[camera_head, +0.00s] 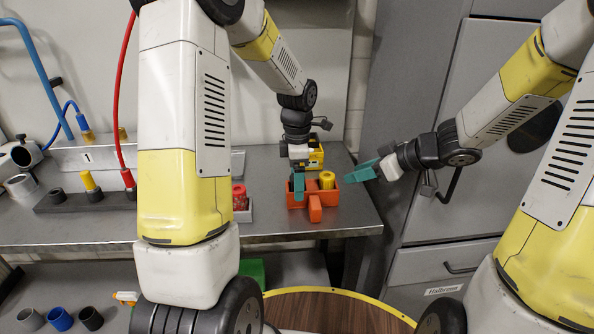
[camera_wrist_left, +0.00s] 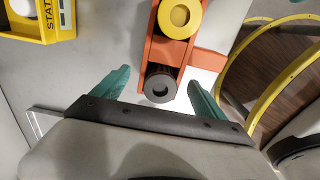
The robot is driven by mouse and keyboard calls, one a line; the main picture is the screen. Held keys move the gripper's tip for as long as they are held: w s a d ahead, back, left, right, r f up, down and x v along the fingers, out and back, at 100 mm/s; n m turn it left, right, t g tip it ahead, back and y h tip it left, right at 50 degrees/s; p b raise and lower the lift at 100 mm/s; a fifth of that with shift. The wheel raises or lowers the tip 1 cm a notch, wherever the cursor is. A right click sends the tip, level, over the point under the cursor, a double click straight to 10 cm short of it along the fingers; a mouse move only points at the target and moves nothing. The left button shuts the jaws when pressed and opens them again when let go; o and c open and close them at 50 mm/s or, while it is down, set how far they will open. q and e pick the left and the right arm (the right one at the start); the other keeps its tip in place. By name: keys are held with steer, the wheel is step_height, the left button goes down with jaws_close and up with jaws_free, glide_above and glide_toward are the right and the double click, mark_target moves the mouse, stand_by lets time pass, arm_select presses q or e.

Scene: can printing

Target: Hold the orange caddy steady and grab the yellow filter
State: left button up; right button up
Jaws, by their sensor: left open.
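The orange caddy (camera_head: 315,208) stands near the right end of the steel table, its handle toward me. The yellow filter (camera_head: 327,180) sits upright in its right part; it also shows in the left wrist view (camera_wrist_left: 180,17). My left gripper (camera_head: 298,185) is at the caddy's left end. In the left wrist view its open teal fingers (camera_wrist_left: 160,78) lie on either side of the caddy's end, which holds a dark ring-shaped part (camera_wrist_left: 160,88). Contact cannot be told. My right gripper (camera_head: 362,172) is just right of the caddy, apart from the yellow filter; its finger gap is unclear.
A yellow box (camera_head: 315,153) stands behind the caddy. A red part (camera_head: 239,197) sits in a grey holder to its left. A rack with a yellow-tipped plug (camera_head: 90,181) is farther left. A grey cabinet (camera_head: 465,130) borders the right side.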

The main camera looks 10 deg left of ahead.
arm_select(q)
steer(key=shift+f, duration=1.9)
